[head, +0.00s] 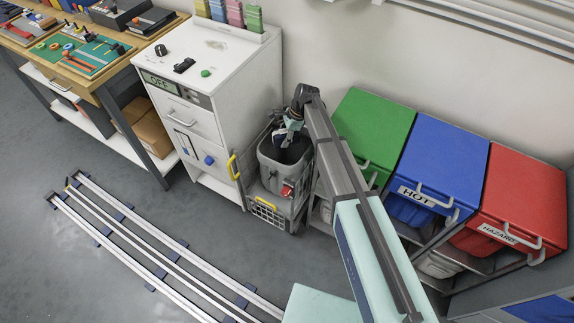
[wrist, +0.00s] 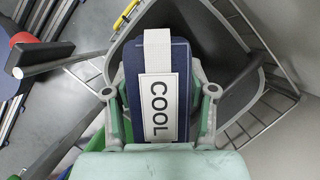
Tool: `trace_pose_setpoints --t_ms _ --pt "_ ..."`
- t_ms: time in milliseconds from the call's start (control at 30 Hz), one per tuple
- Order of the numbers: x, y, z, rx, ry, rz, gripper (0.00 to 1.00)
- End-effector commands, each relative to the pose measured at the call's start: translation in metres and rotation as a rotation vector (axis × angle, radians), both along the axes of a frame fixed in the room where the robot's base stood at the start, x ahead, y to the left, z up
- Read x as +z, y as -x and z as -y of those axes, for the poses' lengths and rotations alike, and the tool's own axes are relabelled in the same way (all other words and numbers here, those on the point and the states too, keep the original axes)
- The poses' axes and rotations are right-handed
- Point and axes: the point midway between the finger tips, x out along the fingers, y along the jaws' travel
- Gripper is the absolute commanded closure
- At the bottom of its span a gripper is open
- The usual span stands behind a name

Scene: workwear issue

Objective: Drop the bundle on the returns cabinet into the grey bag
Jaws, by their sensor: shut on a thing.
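The bundle (wrist: 185,75) is a dark blue block with a white strap and a white label reading COOL, seen in the wrist view. My gripper (wrist: 164,92) is shut on it, one finger on each side. In the head view my gripper (head: 291,127) hangs over the open grey bag (head: 270,178), and the bundle is mostly hidden there. The grey bag's rim surrounds the bundle in the wrist view, with its dark inside (wrist: 238,88) showing to the right. I cannot tell how far the bundle is above the opening.
A white cabinet (head: 208,55) with a small display stands left of the bag. The bag sits in a wire-sided cart (head: 266,211) with a yellow handle. Green (head: 371,125), blue (head: 441,158) and red (head: 515,196) lidded bins stand to the right. Floor rails (head: 150,250) run at the front left.

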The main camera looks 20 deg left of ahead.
Motion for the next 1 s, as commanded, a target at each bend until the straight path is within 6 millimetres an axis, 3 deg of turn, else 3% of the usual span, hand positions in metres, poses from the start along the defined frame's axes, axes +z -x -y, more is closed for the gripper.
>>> trace_pose_setpoints --t_ms 300,700,733,800,1000 --pt "-0.036 0.000 0.000 0.000 0.000 0.000 0.85" --pt "-0.042 0.000 0.000 0.000 0.000 0.000 0.85" --pt "-0.042 0.000 0.000 0.000 0.000 0.000 0.41" --pt "-0.041 0.000 0.000 0.000 0.000 0.000 0.16" --pt "-0.042 0.000 0.000 0.000 0.000 0.000 0.15"
